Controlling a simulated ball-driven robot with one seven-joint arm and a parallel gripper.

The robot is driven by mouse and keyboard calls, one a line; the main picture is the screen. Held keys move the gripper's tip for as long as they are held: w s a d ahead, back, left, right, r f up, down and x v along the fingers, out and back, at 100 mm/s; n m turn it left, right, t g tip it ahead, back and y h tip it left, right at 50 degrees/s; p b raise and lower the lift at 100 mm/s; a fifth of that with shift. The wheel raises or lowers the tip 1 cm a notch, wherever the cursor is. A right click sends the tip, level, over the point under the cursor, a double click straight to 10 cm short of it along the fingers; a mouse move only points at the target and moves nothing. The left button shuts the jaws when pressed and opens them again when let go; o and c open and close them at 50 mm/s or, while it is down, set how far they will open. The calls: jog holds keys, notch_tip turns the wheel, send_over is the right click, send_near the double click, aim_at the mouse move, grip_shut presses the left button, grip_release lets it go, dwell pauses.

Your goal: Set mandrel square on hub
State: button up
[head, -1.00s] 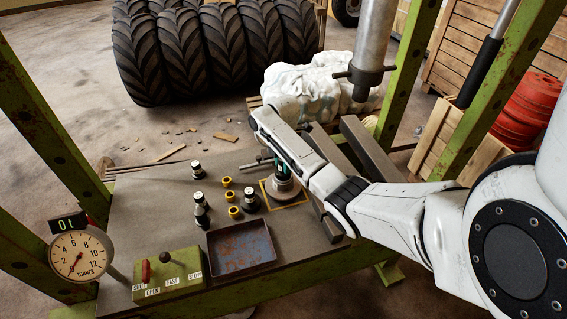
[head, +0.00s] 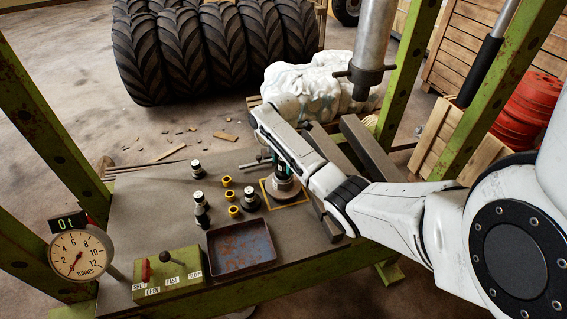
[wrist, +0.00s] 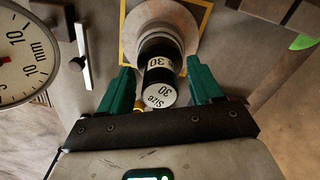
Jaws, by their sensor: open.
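The mandrel (wrist: 160,75), a black cylinder with a white "Size 30" band and end, stands on the round metal hub (wrist: 160,28). Whether it is exactly square on the hub I cannot tell. The hub, seen in the head view (head: 284,191), sits inside a yellow square outline on the bench. My gripper (wrist: 158,88) is open, with its green fingers on either side of the mandrel and a gap visible at each. In the head view my gripper (head: 274,165) is above the hub and my arm hides part of the mandrel.
Other dark mandrels (head: 249,201) and several yellow rings (head: 233,211) stand left of the hub. A rusty tray (head: 240,249) and a green control box (head: 168,274) are at the front. The press ram (head: 367,75) hangs above. A dial gauge (wrist: 18,65) is close by in the wrist view.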

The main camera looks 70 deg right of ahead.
notch_tip(320, 180, up, 10)
jog(key=shift+r+b, duration=0.15)
jog(key=shift+b, duration=0.15)
dwell(0.5)
jog(key=a+f+m+t+y, duration=0.1)
jog(key=a+f+m, duration=0.35)
jog(key=a, duration=0.85)
jog(key=a+f+m, duration=0.1)
jog(key=a+f, duration=0.6)
jog(key=a, duration=0.7)
jog(key=s+a+m, duration=0.4)
jog(key=s, duration=0.4)
jog(key=s+a+m+h, duration=0.1)
jog(key=s+a+m, duration=0.2)
jog(key=s, duration=0.6)
jog(key=shift+s+a+f+m, duration=0.2)
jog(key=shift+a+m, duration=0.15)
jog(key=shift+a, duration=0.35)
jog(key=shift+c, duration=0.4)
